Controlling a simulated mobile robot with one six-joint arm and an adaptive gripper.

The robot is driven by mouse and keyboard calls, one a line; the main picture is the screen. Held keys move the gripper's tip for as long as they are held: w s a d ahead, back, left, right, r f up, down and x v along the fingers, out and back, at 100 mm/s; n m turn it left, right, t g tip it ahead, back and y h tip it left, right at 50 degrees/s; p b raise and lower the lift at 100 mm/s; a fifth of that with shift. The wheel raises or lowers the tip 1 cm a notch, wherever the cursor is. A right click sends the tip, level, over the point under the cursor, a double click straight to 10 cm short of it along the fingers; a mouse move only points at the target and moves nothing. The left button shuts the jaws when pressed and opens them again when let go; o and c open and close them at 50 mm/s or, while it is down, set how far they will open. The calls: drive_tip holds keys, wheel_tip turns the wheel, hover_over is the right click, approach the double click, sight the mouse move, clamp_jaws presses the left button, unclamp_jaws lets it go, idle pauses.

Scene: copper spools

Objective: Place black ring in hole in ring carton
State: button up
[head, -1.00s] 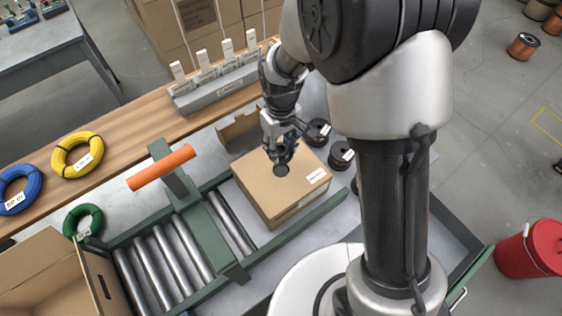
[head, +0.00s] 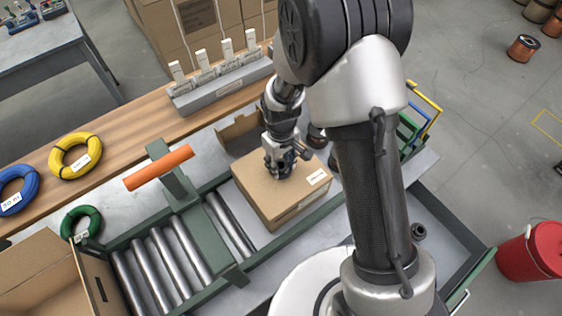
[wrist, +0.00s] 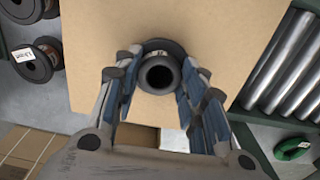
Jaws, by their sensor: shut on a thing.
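The black ring (wrist: 160,75) is between the fingertips of my gripper (wrist: 158,80) in the wrist view, and the gripper is shut on it. The ring's round open end faces the camera. Behind its far side is a dark curved edge with a small label; I cannot tell whether this is the hole or part of the ring. The brown ring carton (wrist: 225,30) lies directly below. In the head view the carton (head: 262,192) sits beside the rollers, and my gripper (head: 282,176) is down at its top. The gripper hides the hole and ring there.
Black spools (wrist: 36,62) lie left of the carton in the wrist view. Rollers (head: 180,250) and an orange bar (head: 158,168) on a green post stand left of it in the head view. A green coil (head: 82,222) and an open box (head: 45,265) are further left.

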drive_tip(key=o, duration=0.9)
drive_tip(key=shift+f, duration=0.1)
wheel_tip(320, 180, up, 13)
drive_tip(key=p, duration=0.2)
wheel_tip(320, 180, up, 8)
drive_tip(key=f+m+t, duration=0.1)
drive_tip(key=m, duration=0.1)
hover_over(281, 165)
drive_tip(key=s+d, duration=0.2)
drive_tip(key=d, duration=0.2)
drive_tip(key=s+d+r+m+t, duration=0.1)
drive_tip(key=s+d+r, duration=0.2)
drive_tip(key=s, duration=0.3)
drive_tip(key=s+d+r+m+t, duration=0.1)
drive_tip(key=s+d+r+m, duration=0.1)
drive_tip(key=s+r, duration=0.3)
drive_tip(key=s+d+r+m+t, duration=0.1)
drive_tip(key=s+d+r, duration=0.2)
drive_tip(key=s, duration=0.3)
drive_tip(key=shift+s+d+r+m+t, duration=0.3)
drive_tip(key=shift+s+r+m, duration=0.1)
drive_tip(key=shift+r, duration=0.15)
